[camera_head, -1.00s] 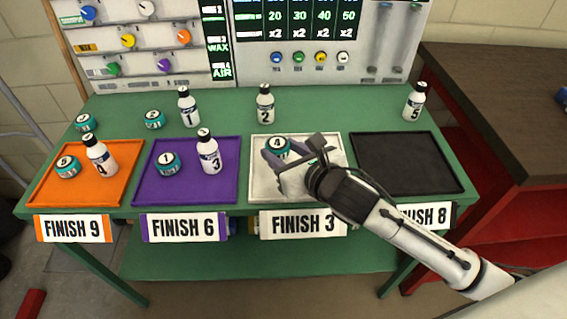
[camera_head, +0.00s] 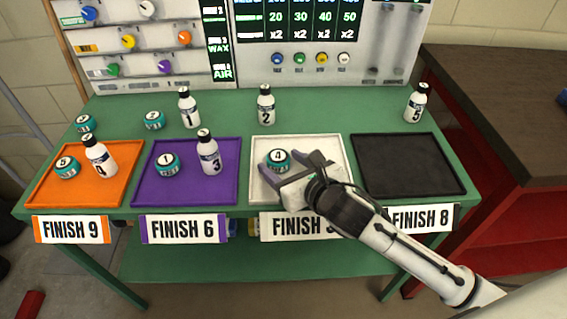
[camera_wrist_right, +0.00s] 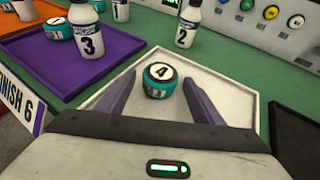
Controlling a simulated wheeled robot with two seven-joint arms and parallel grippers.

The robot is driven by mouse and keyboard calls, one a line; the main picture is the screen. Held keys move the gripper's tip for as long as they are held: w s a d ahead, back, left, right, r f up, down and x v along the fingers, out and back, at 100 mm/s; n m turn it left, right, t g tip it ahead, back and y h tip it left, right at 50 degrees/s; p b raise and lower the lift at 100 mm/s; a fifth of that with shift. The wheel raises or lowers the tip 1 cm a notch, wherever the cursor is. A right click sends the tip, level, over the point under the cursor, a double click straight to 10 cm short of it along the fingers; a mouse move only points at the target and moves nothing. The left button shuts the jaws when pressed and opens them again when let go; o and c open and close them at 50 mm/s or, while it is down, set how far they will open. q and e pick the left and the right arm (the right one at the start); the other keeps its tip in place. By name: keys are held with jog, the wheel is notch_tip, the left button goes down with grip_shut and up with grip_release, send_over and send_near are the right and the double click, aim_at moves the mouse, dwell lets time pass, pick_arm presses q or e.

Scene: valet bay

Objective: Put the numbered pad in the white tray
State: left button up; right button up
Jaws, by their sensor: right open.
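The teal pad numbered 4 (camera_head: 277,160) sits in the white tray (camera_head: 330,148), left of the tray's middle. My right gripper (camera_head: 292,166) is open, with its purple-grey fingers reaching over the tray on the near side of the pad. In the right wrist view the pad (camera_wrist_right: 160,80) stands upright between the two spread fingers (camera_wrist_right: 160,97), with gaps on both sides. The white tray (camera_wrist_right: 225,92) shows bare around it. My left gripper is not in view.
The orange tray (camera_head: 60,195) holds pad 5 and bottle 4. The purple tray (camera_head: 190,192) holds pad 1 and bottle 3. The black tray (camera_head: 405,165) is empty. Bottles 1 (camera_head: 188,108), 2 (camera_head: 265,104) and 5 (camera_head: 416,103) and two pads stand behind the trays.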

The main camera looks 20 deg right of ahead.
jog(key=shift+s+r, duration=0.25)
jog(key=v, duration=1.1)
jog(key=shift+s+r+p, duration=0.2)
jog(key=shift+p, duration=0.2)
